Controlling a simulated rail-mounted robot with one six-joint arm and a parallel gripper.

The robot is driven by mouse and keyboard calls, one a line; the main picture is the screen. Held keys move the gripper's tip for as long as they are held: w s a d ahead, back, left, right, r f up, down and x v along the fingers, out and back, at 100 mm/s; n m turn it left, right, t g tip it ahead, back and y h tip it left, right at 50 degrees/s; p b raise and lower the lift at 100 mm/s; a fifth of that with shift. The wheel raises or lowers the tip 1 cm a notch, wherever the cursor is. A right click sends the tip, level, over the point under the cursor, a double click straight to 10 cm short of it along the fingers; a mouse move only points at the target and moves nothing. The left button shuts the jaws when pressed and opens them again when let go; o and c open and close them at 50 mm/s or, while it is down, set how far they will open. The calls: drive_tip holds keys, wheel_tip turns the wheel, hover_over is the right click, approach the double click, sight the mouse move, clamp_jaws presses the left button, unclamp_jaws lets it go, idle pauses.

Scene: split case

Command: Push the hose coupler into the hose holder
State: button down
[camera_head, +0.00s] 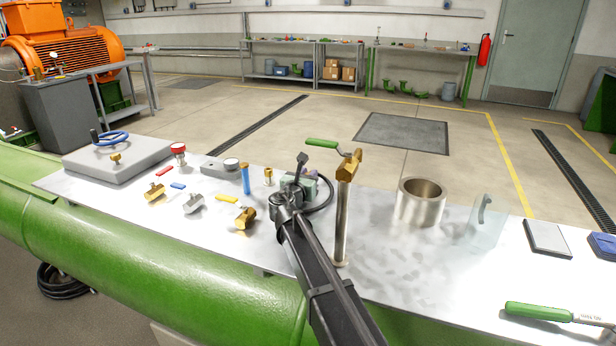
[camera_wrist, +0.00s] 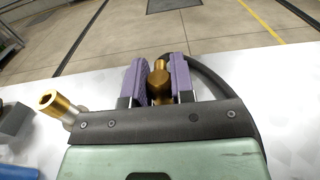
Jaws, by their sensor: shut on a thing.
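My gripper (camera_head: 307,180) is low over the middle of the metal tabletop. In the wrist view its purple finger pads (camera_wrist: 160,82) are closed on the brass hose coupler (camera_wrist: 160,88). A black hose (camera_wrist: 213,80) curves away behind and to the right of the coupler; it also shows as a loop (camera_head: 328,196) beside my gripper in the head view. A small brass fitting (camera_head: 268,176) stands left of my gripper; what looks like the same fitting (camera_wrist: 58,103) is at the left in the wrist view. I cannot tell which part is the hose holder. My arm and gripper hide the coupler in the head view.
A tall pipe with a brass valve (camera_head: 346,168) and green lever stands close right of my gripper. A blue cylinder (camera_head: 245,181) and several brass and steel valves (camera_head: 244,218) are to the left. A metal cup (camera_head: 419,203) and a clear panel (camera_head: 485,226) are further right.

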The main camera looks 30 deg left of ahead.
drive_tip(key=c, duration=0.9)
unclamp_jaws()
drive_tip(key=shift+s, duration=0.15)
drive_tip(key=s, duration=0.3)
drive_tip(key=s+d, duration=0.1)
drive_tip(key=s, duration=0.3)
drive_tip(key=s+d, duration=0.1)
drive_tip(key=s, duration=0.2)
drive_tip(key=shift+s, duration=0.2)
